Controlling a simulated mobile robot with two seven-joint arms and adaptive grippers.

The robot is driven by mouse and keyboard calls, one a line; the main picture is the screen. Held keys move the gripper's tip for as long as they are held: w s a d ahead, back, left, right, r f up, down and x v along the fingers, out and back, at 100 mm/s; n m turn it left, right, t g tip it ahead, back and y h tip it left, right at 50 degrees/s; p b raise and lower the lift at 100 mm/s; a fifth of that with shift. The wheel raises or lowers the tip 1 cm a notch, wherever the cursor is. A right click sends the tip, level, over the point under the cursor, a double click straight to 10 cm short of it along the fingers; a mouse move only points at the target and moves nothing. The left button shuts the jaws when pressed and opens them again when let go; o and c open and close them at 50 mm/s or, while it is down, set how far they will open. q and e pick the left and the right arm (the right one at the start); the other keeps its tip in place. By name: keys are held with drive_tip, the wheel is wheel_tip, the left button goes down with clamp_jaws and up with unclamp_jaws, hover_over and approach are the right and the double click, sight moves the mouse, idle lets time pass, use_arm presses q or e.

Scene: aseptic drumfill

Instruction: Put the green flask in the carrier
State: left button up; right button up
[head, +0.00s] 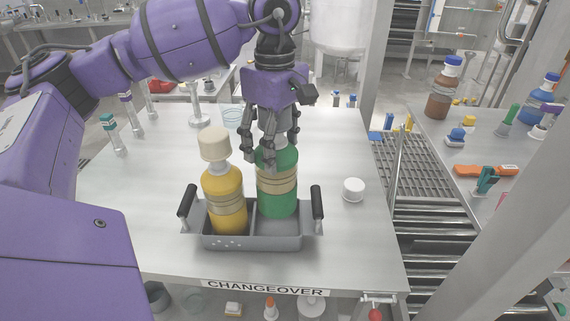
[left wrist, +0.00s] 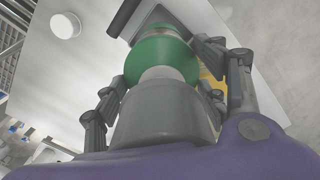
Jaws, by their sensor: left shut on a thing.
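The green flask (head: 278,183) has a tan band and stands upright in the right compartment of the grey carrier (head: 255,242). My left gripper (head: 268,155) is above the flask with its fingers around the top, shut on it. A yellow flask (head: 225,200) with a cream cap stands in the left compartment. My right gripper is not in view.
The carrier has two upright black handles (head: 317,202). A white round cap (head: 353,189) lies on the steel table right of the carrier. Small tubes (head: 112,133) stand at the table's left. A side bench with a brown bottle (head: 443,90) stands at right. The table's front right is clear.

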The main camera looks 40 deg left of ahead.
sight(277, 180)
use_arm(q)
drive_tip(key=shift+f, duration=4.5)
drive_tip(key=shift+f, duration=0.2)
drive_tip(key=o, duration=2.1)
wheel_tip(277, 180, up, 12)
drive_tip(key=shift+r, duration=0.1)
